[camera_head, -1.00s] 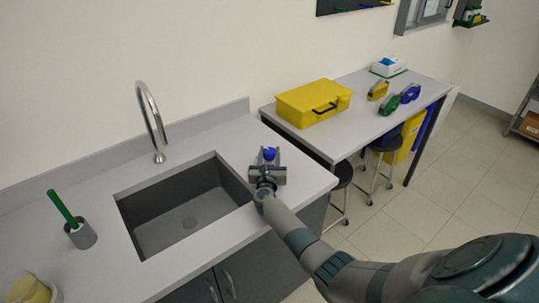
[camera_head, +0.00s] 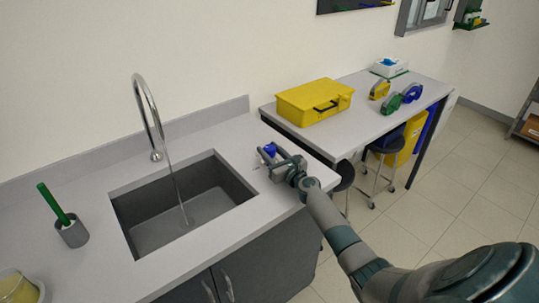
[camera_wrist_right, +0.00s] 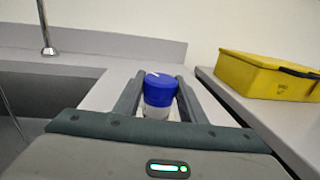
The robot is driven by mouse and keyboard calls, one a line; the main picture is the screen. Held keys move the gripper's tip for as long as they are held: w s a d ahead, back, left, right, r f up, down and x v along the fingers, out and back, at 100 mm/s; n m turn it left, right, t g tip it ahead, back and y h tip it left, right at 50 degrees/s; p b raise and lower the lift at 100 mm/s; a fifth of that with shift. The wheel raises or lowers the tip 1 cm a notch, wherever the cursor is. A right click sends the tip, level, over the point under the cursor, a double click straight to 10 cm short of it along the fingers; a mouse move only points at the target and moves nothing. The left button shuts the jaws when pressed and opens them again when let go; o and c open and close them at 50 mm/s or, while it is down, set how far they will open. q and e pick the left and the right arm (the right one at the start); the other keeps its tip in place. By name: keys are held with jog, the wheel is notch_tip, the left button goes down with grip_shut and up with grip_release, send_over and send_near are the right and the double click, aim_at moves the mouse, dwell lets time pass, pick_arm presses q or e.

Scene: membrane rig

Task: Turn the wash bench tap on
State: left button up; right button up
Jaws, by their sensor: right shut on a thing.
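The blue tap knob (camera_head: 270,149) stands on the bench top to the right of the sink. In the right wrist view the blue knob (camera_wrist_right: 159,90) shows a small white mark on top and a white base below. My right gripper (camera_head: 269,156) is shut on the knob, one finger on each side of it. The curved metal spout (camera_head: 149,112) rises behind the sink (camera_head: 145,232). A thin stream of water (camera_head: 176,187) falls from the spout into the basin. My left gripper is not in view.
A green-handled brush in a grey cup (camera_head: 75,233) stands left of the sink. A yellow case (camera_head: 314,101) sits on the side table (camera_head: 350,133), near my right gripper. Stools stand under that table. The bench around the knob is clear.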

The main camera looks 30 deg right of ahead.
jog(key=shift+f+n+y+b, duration=0.15)
jog(key=shift+n+y+b, duration=0.45)
jog(key=shift+y, duration=0.3)
jog(key=o, duration=1.1)
jog(key=shift+c, duration=0.2)
jog(key=shift+s, duration=0.1)
jog(key=s, duration=1)
jog(key=s+d, duration=0.1)
jog(key=s, duration=0.5)
jog(key=shift+d, duration=0.1)
jog(key=shift+s+d, duration=0.1)
jog(key=shift+s, duration=0.5)
jog(key=shift+s, duration=0.1)
